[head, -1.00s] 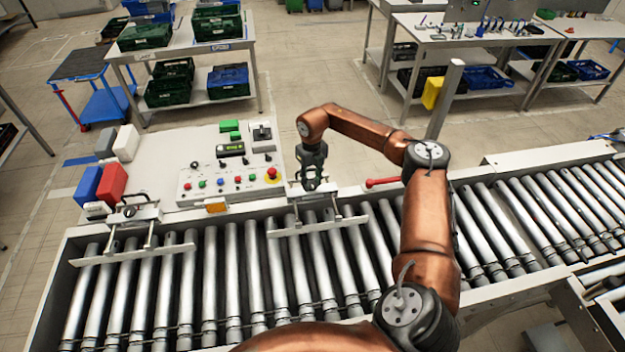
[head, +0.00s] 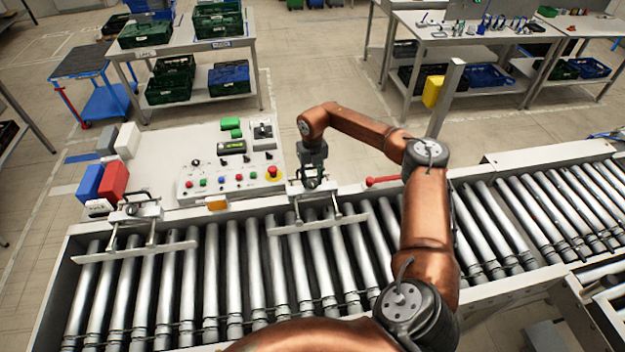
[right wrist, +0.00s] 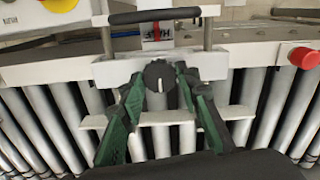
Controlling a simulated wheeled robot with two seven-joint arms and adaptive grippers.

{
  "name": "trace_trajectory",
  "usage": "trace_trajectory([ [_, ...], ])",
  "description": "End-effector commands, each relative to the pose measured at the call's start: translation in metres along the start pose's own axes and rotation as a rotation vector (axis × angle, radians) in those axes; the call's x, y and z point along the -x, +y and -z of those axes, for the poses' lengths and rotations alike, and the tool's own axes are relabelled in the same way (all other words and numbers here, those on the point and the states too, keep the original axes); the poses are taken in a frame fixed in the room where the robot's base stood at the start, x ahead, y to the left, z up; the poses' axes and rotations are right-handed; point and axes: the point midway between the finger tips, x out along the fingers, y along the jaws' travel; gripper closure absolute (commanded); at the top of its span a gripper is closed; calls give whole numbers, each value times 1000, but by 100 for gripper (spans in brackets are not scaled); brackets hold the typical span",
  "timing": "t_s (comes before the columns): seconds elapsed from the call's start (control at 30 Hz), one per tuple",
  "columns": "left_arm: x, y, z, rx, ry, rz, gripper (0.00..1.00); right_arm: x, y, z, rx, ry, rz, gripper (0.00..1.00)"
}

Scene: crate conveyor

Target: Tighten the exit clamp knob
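The right-hand clamp (head: 337,222) stands at the back rail of the roller conveyor, with a pale bar over the rollers. Its dark round knob (right wrist: 160,76) has a white pointer line that stands nearly upright in the right wrist view. My right gripper (head: 312,184) is down at this clamp. In the right wrist view its green-sided fingers (right wrist: 161,80) flank the knob closely, one on each side. I cannot tell whether they press on it. A similar clamp (head: 135,212) stands further left, with no gripper at it. My left gripper is not in view.
A control panel (head: 228,184) with buttons and a red stop knob (head: 272,172) lies left of the gripper. A red handle (head: 383,181) sticks out to its right. A dark bar handle (right wrist: 153,15) spans the clamp behind the knob. The rollers (head: 255,280) are clear.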

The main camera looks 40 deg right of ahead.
Motion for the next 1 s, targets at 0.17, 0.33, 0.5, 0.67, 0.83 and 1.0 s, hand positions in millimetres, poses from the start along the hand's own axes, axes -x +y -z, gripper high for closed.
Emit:
trace_trajectory([
  [0.17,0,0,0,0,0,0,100,1,0,0,0,-1,0,57],
  [0.33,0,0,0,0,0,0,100,0,0,0,1,0,0,53],
  [0.5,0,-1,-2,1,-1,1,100,1,0,0,2,0,0,53],
  [0.67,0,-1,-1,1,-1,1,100,16,0,-1,1,-2,0,53],
  [0.83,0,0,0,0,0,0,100,50,0,-1,2,-4,-2,53],
  [1.0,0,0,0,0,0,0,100,85,0,-1,2,-3,-1,53],
])
